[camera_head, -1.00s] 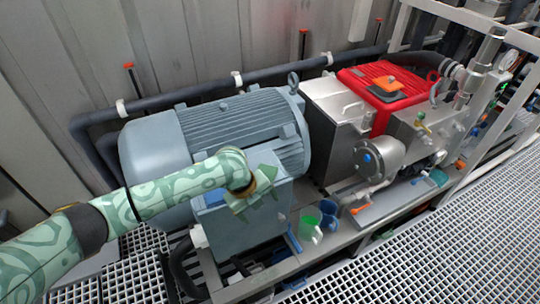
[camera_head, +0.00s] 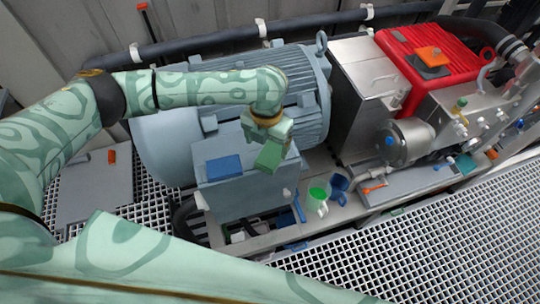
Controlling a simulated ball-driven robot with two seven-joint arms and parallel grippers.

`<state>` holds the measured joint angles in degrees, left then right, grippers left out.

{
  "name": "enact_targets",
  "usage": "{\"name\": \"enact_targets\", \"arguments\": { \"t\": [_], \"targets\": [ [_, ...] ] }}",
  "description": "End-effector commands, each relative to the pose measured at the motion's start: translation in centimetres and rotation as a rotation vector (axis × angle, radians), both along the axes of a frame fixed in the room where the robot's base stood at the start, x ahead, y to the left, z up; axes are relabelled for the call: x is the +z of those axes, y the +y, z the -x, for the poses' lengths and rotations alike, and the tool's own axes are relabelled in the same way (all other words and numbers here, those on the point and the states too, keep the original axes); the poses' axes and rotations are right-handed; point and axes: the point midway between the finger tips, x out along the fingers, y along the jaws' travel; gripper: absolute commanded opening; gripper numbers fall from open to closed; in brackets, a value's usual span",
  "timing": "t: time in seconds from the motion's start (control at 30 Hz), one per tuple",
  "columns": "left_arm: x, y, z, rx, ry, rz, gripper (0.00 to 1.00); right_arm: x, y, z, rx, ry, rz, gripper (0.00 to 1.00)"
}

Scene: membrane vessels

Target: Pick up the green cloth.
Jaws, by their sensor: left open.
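A green flat piece (camera_head: 270,157), which looks like the green cloth, shows over the grey-blue terminal box (camera_head: 243,192) of the motor. Its edges blend with my similarly coloured gripper, so its outline is unclear. My left gripper (camera_head: 267,132) is open, just above and beside this piece, pointing down at the box. I cannot tell whether its fingers touch the piece. My right gripper is out of view.
A blue cloth (camera_head: 224,167) lies on the box, left of my gripper. A green mug (camera_head: 316,199) and a blue mug (camera_head: 339,187) stand on the ledge. The ribbed motor (camera_head: 305,85) rises behind. An orange cloth (camera_head: 433,56) lies on the red housing (camera_head: 462,55).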

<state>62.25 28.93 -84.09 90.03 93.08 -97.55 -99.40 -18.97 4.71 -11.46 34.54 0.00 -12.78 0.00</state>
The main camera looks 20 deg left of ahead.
Motion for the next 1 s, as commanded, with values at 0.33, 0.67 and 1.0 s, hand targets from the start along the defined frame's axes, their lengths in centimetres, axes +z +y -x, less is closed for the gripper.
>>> {"name": "enact_targets", "arguments": {
  "t": [0.33, 0.67, 1.0],
  "targets": [
    [-3.6, 0.0, -0.6, 0.002, 0.003, 0.001, 0.82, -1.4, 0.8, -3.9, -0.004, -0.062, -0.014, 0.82],
    [-6.0, 0.1, -0.8, -0.001, -0.002, 0.002, 0.82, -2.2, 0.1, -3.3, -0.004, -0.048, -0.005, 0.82],
    [-6.0, 0.1, -0.8, -0.001, -0.002, 0.002, 0.30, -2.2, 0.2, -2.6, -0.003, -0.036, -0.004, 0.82]
  ]
}}
